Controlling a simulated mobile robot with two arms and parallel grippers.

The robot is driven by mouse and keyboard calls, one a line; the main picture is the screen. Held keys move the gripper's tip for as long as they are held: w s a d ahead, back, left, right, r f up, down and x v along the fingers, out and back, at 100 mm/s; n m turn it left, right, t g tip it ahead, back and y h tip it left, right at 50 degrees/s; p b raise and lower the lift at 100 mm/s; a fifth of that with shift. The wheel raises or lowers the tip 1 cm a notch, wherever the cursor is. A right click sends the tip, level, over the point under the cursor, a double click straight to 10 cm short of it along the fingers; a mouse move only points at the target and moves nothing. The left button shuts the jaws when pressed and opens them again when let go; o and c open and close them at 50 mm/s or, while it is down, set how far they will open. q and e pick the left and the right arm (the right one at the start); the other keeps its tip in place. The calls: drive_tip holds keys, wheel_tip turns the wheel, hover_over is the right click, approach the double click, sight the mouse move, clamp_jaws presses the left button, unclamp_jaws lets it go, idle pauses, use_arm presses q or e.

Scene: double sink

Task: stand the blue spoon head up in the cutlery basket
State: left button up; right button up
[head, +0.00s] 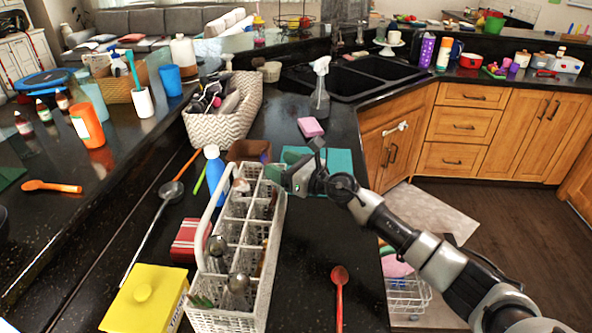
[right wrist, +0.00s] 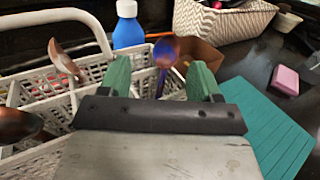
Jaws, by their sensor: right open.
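The white cutlery basket (head: 228,318) stands on the dark counter, with several spoons and other cutlery in its compartments. The blue spoon (right wrist: 164,52) shows in the right wrist view, upright with its head up and its handle going down at the basket's far end. The basket (right wrist: 52,83) also fills the left of that view. My right gripper (head: 300,180) is at the basket's far right corner. In the right wrist view its green fingers (right wrist: 160,80) are apart, with the spoon's handle beyond the gap between them. The handle's lower end is hidden behind the gripper. My left gripper is out of view.
A blue bottle (head: 214,172) and a brown box (head: 243,150) stand close behind the basket. A yellow box (head: 150,298) is at the front left, and a red spoon (head: 339,290) lies on clear counter at the right.

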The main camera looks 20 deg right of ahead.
drive_tip(key=b+v, duration=0.1)
drive_tip(key=v, duration=0.9)
drive_tip(key=shift+d, duration=0.1)
